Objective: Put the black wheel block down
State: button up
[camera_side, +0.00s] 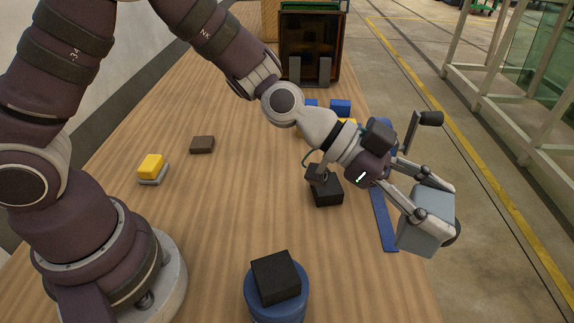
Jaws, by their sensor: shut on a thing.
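My gripper (423,203) reaches toward the lower right and is shut on a grey-blue block (425,222). A dark round part, like a black wheel, shows behind the block's right edge; most of it is hidden. The held block is tilted and appears in the air by the table's right edge. Whether it is above the wood or past the edge is hard to tell. A black block (328,192) with an upright dark piece stands on the table left of the gripper. Another black block (276,277) rests on a blue round stand (277,308) at the front.
A yellow block on a grey base (151,168) and a dark brown block (202,145) lie on the left of the wooden table (225,215). A blue strip (383,221) runs along the right edge. Blue blocks (340,107) and a dark cabinet (312,45) are farther back.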

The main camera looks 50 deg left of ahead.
notch_tip(320, 180, down, 12)
jog(key=shift+f, duration=0.1)
dwell(0.5)
jog(key=o, duration=1.2)
